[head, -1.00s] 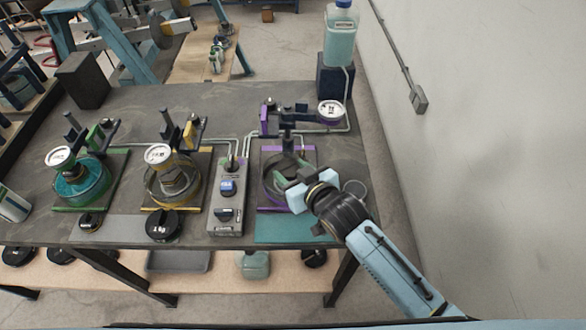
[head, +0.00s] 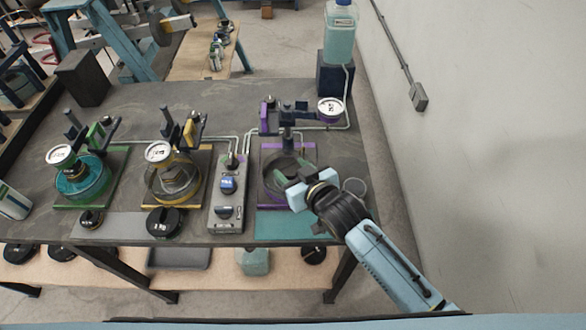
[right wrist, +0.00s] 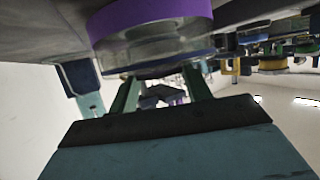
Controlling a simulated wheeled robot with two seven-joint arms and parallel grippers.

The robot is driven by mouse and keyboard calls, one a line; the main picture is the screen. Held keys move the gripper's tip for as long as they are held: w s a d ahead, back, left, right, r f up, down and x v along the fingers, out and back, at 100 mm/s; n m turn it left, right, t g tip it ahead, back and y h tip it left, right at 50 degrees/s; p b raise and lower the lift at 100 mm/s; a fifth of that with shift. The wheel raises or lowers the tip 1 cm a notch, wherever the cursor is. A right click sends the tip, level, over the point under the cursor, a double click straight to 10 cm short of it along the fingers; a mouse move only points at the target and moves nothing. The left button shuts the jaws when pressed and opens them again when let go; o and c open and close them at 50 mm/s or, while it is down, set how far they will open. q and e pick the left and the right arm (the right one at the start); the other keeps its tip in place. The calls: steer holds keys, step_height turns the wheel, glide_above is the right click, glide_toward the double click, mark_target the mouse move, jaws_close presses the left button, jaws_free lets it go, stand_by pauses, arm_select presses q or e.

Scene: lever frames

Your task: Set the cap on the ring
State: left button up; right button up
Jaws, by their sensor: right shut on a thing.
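The purple-marked lever frame (head: 265,160) stands at the right of the table, with a round clear-walled ring (head: 267,186) on it. In the right wrist view, which looks upside down, the ring's clear wall (right wrist: 150,45) and purple band show close to my fingers. My right gripper (head: 297,172) is at the ring, over its right front side. In the wrist view, its two green fingers (right wrist: 163,90) are shut on a dark piece (right wrist: 165,72), seemingly the cap, at the ring's dark rim. I cannot tell whether it rests on the ring. My left gripper is not in view.
A green frame (head: 118,180) and a yellow frame (head: 205,180) stand to the left. A grey control box (head: 226,210) is just left of the purple frame. Black weights (head: 164,222) lie at the front edge. A gauge (head: 330,110) and bottle (head: 341,40) stand behind.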

steer(key=shift+p, duration=0.3)
steer(key=shift+f, duration=0.15)
stand_by(0.9)
steer(key=o, duration=1.2)
steer(key=shift+o, duration=0.2)
steer(key=shift+f, duration=0.1)
steer(key=shift+s, duration=0.1)
steer(key=v, duration=1.3)
steer(key=shift+d, duration=0.1)
